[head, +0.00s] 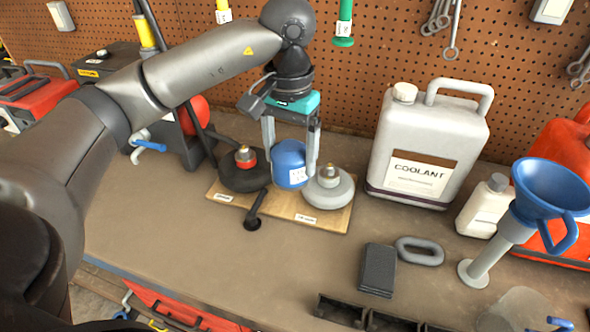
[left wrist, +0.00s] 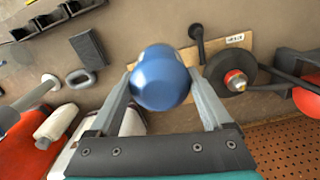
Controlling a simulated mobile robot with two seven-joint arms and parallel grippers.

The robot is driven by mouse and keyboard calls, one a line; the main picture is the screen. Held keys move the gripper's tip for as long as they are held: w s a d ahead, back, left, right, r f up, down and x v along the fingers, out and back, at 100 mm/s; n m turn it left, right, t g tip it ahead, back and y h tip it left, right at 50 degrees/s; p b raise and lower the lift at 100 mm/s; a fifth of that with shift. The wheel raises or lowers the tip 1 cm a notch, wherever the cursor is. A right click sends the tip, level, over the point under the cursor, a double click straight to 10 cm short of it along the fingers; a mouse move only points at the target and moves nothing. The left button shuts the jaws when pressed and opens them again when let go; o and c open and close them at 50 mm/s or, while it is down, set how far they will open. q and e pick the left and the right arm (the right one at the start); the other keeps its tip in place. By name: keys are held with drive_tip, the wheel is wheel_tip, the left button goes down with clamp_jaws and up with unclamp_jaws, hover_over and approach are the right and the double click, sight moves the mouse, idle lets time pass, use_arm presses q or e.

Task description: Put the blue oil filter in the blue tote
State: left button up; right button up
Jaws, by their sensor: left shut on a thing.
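The blue oil filter (head: 289,158) is a round canister with a white label. It stands between a black disc and a grey disc at the wooden board on the bench. My left gripper (head: 290,167) comes down from above with one finger on each side of it, shut on it. The left wrist view shows the filter (left wrist: 160,82) between both fingers, with the board behind it. I cannot tell whether it touches the board or hangs just above it. I do not make out the blue tote in either view. My right gripper is not in view.
The wooden board (head: 325,218) carries the black disc (head: 243,172) and the grey disc (head: 328,190). A coolant jug (head: 425,145), white bottle (head: 484,206) and blue funnel (head: 548,188) stand to the right. A black block (head: 377,270) lies in front. The bench front-left is clear.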

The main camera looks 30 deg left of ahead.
use_arm(q)
drive_tip(key=s+d+f+b, duration=0.2)
drive_tip(key=s+d+f, duration=0.3)
drive_tip(key=d, duration=0.3)
drive_tip(key=shift+s+d+b, duration=0.25)
drive_tip(key=shift+d+b, duration=0.05)
